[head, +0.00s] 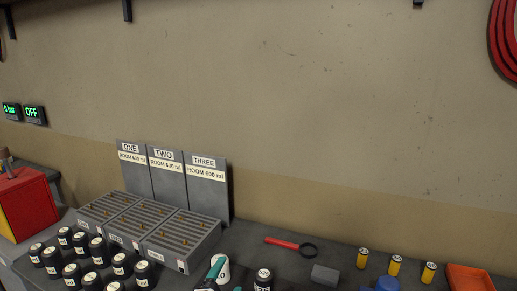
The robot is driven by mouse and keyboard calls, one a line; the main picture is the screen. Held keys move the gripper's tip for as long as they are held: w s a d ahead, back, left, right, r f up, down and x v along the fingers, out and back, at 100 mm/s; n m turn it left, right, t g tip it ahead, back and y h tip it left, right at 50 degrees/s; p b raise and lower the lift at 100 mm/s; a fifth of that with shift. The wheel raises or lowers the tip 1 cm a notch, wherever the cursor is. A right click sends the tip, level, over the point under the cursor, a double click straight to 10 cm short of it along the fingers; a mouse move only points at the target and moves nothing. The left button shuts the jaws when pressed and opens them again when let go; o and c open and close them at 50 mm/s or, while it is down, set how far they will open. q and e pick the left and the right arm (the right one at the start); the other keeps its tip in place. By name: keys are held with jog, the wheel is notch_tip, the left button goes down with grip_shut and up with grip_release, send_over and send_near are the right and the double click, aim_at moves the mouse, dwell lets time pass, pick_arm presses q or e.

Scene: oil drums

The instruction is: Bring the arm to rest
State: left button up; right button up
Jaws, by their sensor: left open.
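My left gripper (227,279) shows at the bottom edge, left of the middle; its teal fingertips are apart. A white cylinder (223,268) with a dark mark stands right by the upper fingertip, partly covered by it; I cannot tell whether they touch. The rest of the left gripper and its arm are mostly cut off by the picture's lower edge. My right gripper is not in view.
Grey slatted racks (150,228) stand before panels ONE, TWO and THREE. Several black drums (97,250) crowd the left front; one dark can (263,279) stands alone. A red magnifier (283,243), grey block (325,275), yellow cylinders (395,265), blue object (386,284) and orange tray (470,279) lie rightward.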

pick_arm(q)
jog(key=s+a+f+n+g+y, duration=0.4)
jog(key=s+a+f+n+g, duration=0.2)
jog(key=s+a+f+n, duration=0.45)
jog(key=s+a+f+n+g, duration=0.15)
jog(key=s+g, duration=0.25)
jog(key=s, duration=0.6)
jog(key=s+a+f+n+g, duration=0.1)
jog(key=s+f+n+g, duration=0.25)
jog(key=s, duration=0.65)
notch_tip(320, 180, down, 34)
jog(key=m+g+b, duration=0.1)
jog(key=b, duration=0.9)
jog(key=s+a+f+b, duration=0.1)
jog(key=s+f+b, duration=0.3)
jog(key=s+f, duration=0.5)
jog(key=s+a+f+g+b, duration=0.1)
jog(key=s+f, duration=0.7)
jog(key=f, duration=0.8)
jog(key=a+b, duration=0.1)
jog(key=b, duration=0.1)
jog(key=shift+s+f+b, duration=0.35)
jog(key=shift+f+b, duration=0.05)
